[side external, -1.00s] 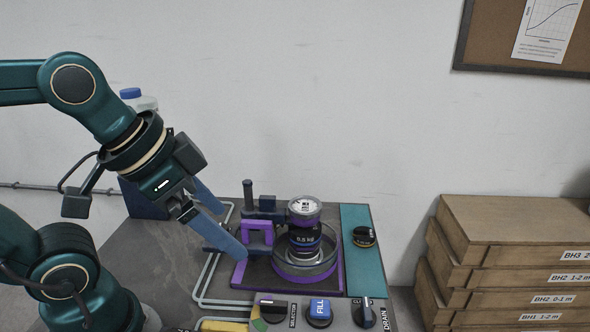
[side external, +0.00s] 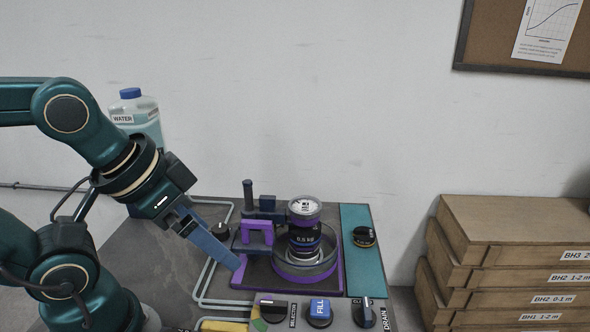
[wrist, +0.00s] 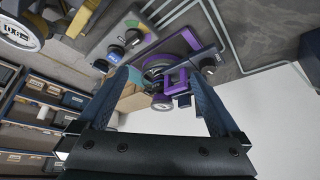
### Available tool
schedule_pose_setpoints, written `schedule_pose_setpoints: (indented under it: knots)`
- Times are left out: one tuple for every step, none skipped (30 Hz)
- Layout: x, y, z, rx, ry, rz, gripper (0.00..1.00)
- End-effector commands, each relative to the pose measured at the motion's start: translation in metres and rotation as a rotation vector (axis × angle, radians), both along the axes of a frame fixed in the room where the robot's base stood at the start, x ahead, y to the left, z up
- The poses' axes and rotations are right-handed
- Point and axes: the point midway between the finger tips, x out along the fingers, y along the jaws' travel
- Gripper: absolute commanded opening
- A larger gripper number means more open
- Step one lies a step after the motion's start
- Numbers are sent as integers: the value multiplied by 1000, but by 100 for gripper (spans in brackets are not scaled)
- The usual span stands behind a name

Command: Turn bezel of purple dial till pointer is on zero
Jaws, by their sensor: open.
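The purple-edged device stands on the bench, on a base with a purple rim (side external: 338,275). A round white-faced dial (side external: 305,206) with a pale bezel sits on top of its column, above a dark weight marked 0.5 kg (side external: 305,239). Its pointer and zero are too small to read. A purple bracket (side external: 257,227) stands at its left; it also shows in the wrist view (wrist: 179,81). My gripper (side external: 237,265) points down and right, left of the device and below the dial, apart from the dial. In the wrist view my gripper (wrist: 160,78) is open and empty, with the device between its fingers.
A control panel with a FILL knob (side external: 319,312), a dark selector knob (side external: 272,308) and a drain knob (side external: 365,313) lies in front of the device. A dark post (side external: 248,193) stands behind the bracket. A water bottle (side external: 135,115) is behind my arm. Wooden boxes (side external: 510,220) stand right.

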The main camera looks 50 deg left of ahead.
Motion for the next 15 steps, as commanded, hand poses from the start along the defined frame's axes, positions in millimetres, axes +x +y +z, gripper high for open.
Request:
schedule_pose_setpoints:
  knots:
    - [0, 0, 0, 0, 0, 0, 100]
    - [0, 0, 0, 0, 0, 0, 100]
    - [0, 0, 0, 0, 0, 0, 100]
    - [0, 0, 0, 0, 0, 0, 100]
    - [0, 0, 0, 0, 0, 0, 96]
    - [0, 0, 0, 0, 0, 1, 85]
    - [0, 0, 0, -3, 0, 5, 85]
    - [0, 0, 0, -8, 1, 14, 85]
    - [-1, 0, 0, -16, 5, 31, 85]
    - [-1, 1, 0, -23, 5, 51, 85]
    - [0, 2, 3, -30, -2, 75, 85]
    - [4, 4, 10, -41, -16, 114, 85]
    - [8, 6, 16, -49, -23, 145, 85]
    - [12, 7, 21, -56, -24, 175, 85]
    - [19, 9, 28, -66, -27, 215, 85]
